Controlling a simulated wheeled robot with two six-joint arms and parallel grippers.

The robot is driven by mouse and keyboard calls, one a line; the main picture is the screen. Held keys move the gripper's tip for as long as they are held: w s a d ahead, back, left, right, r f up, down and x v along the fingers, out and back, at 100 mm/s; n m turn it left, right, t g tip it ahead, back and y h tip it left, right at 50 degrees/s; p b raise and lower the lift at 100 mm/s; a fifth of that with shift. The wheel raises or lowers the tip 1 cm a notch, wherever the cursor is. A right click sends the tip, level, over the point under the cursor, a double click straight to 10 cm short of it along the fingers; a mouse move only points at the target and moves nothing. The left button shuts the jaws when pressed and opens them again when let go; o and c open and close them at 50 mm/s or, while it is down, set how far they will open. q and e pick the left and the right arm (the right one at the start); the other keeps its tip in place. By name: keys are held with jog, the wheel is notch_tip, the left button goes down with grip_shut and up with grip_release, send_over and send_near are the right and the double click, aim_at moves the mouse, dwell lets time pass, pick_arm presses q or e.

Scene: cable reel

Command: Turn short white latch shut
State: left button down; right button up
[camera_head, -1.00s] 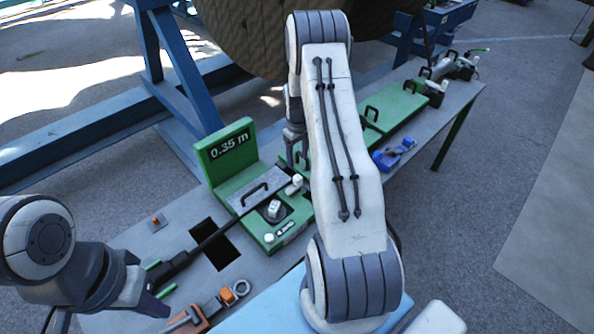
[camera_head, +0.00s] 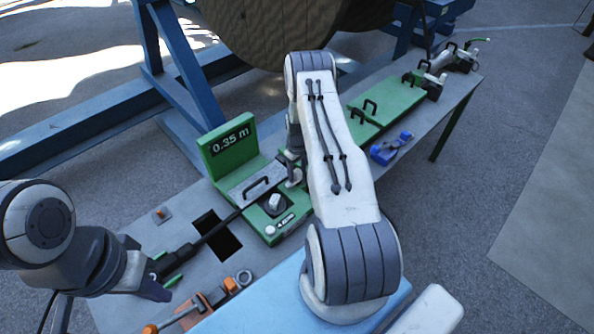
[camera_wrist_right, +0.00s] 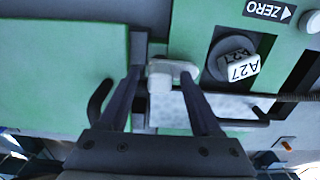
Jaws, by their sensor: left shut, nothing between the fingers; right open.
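The short white latch (camera_wrist_right: 161,74) sits at the edge of the green cable meter (camera_wrist_right: 177,35), beside its grey hinged plate (camera_wrist_right: 225,106). In the right wrist view it stands between the fingertips of my right gripper (camera_wrist_right: 163,78), which is open around it; I cannot tell whether either finger touches it. In the head view the right gripper (camera_head: 293,165) is at the meter's right side, and my forearm hides part of that area. My left gripper (camera_head: 160,292) is shut and empty at the lower left, near the black cable.
The meter's display panel (camera_head: 231,145) reads 0.35 m. A white-topped knob (camera_head: 274,202) stands on the meter. The black cable (camera_head: 205,239) runs over a dark opening in the bench. Orange-handled tools (camera_head: 212,299) lie in front. A blue tool (camera_head: 391,149) lies to the right.

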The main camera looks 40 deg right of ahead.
jog(key=shift+c, duration=0.3)
grip_shut()
jog(key=m+b, duration=0.1)
jog(key=b, duration=0.1)
jog(key=m+b, duration=0.2)
jog(key=shift+f+m, duration=0.2)
jog(key=shift+m, duration=0.1)
jog(key=m+b, duration=0.3)
jog(key=m, duration=0.1)
jog(key=shift+m+b, duration=0.3)
jog(key=m+b, duration=0.2)
jog(key=m, duration=0.2)
jog(key=shift+r+b, duration=0.1)
jog(key=shift+b, duration=0.25)
jog(key=m+b, duration=0.2)
jog(key=m, duration=0.3)
jog(key=shift+r+m, duration=0.15)
jog(key=shift+m, duration=0.25)
